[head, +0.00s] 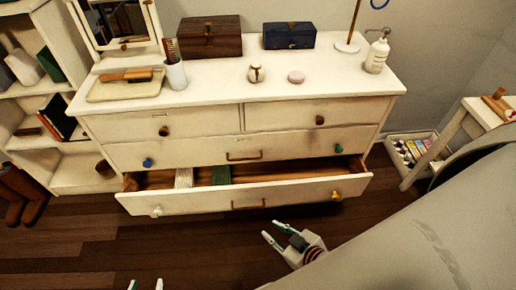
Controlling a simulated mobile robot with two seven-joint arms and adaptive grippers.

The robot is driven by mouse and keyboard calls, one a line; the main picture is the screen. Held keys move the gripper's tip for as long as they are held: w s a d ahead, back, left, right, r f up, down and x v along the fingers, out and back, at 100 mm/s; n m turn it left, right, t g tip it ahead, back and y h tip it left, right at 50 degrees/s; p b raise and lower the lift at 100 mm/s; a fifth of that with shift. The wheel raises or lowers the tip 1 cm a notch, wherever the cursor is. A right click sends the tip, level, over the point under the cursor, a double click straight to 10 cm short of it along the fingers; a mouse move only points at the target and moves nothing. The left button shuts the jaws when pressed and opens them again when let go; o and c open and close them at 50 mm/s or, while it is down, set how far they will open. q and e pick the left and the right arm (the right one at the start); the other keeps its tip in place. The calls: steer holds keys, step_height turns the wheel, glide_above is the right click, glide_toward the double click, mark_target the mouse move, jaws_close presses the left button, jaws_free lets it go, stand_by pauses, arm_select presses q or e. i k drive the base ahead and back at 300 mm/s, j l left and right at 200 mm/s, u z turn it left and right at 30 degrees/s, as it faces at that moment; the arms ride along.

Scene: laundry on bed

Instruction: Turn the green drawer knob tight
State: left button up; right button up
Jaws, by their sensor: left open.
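The green drawer knob (338,148) is at the right end of the wide middle drawer (200,155) of a white dresser. That drawer looks shut. Whether the knob sits tight or loose is too small to tell. My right gripper (272,233) is open and empty in front of the dresser, below and to the left of the green knob and well apart from it. Only the fingertips of my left gripper (145,285) show at the bottom edge; they are apart with nothing visible between them, far from the knob.
The bottom drawer (210,200) is pulled out below the green knob, with a yellow knob (335,194) and a white knob (156,211). A blue knob (147,162) is on the middle drawer. A grey rounded surface (420,230) fills the lower right. The floor before the dresser is clear.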

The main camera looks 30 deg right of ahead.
mark_target(339, 149)
steer(key=z, duration=1.6)
steer(key=i+l, duration=0.1)
steer(key=l, duration=0.4)
steer(key=i+l, duration=0.1)
steer(key=l, duration=0.35)
steer(key=l+z, duration=0.1)
steer(key=l, duration=0.4)
steer(key=i+l, duration=0.15)
steer(key=l, duration=0.35)
